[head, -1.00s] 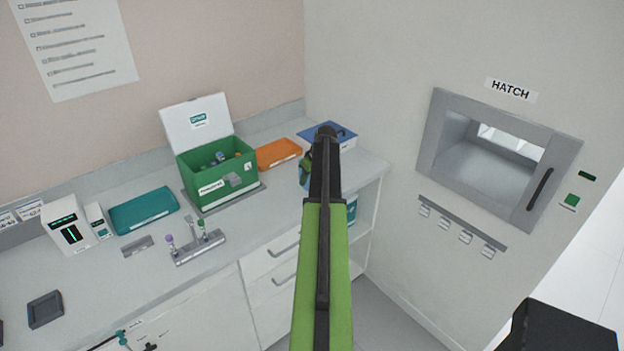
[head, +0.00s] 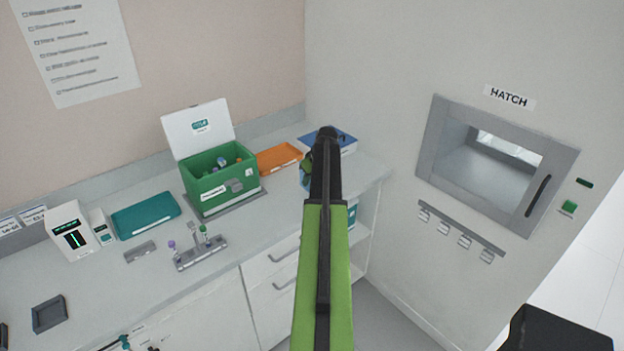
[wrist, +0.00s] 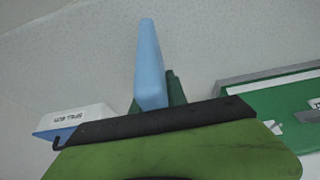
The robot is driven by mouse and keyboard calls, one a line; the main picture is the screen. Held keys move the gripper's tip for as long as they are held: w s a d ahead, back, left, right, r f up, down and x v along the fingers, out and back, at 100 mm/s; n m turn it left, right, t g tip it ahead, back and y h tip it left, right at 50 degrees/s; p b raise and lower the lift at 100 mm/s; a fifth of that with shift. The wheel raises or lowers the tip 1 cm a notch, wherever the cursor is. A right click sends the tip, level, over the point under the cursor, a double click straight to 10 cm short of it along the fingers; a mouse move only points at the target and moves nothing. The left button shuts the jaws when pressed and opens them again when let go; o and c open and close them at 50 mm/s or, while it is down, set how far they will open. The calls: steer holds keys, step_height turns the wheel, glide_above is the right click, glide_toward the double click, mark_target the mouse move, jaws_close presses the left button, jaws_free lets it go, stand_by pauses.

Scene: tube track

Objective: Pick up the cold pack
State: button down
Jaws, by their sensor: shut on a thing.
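The cold pack (wrist: 149,65) is a light blue, narrow slab, standing edge-on to the wrist camera just beyond my gripper (wrist: 155,112). My gripper is shut on it. A dark green piece (wrist: 176,88) shows right behind the pack; I cannot tell what it is. In the head view my dark gripper (head: 325,165) is over the right end of the counter, and only a small blue and green patch shows at its left side. My arm hides most of the pack and the fingertips there.
The open green box (head: 212,193) stands left of my gripper, with its white lid up. An orange tray (head: 278,158) and a blue-topped white box (head: 348,143) lie close by. A tube rack (head: 200,254) and teal tray (head: 146,214) are farther left. The wall hatch (head: 495,165) is at the right.

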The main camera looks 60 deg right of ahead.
steer(key=r+p, duration=0.1)
steer(key=r, duration=0.1)
steer(key=r+p, duration=0.1)
steer(key=shift+s+d+r+p, duration=0.2)
steer(key=shift+s+r+p, duration=0.1)
steer(key=shift+s+r, duration=0.1)
steer(key=s+d+r+p, duration=0.4)
steer(key=s+r+p, duration=0.1)
steer(key=s, duration=0.4)
steer(key=shift+s+d+r+p, duration=0.3)
steer(key=shift+s+r+p, duration=0.05)
steer(key=shift+s, duration=0.05)
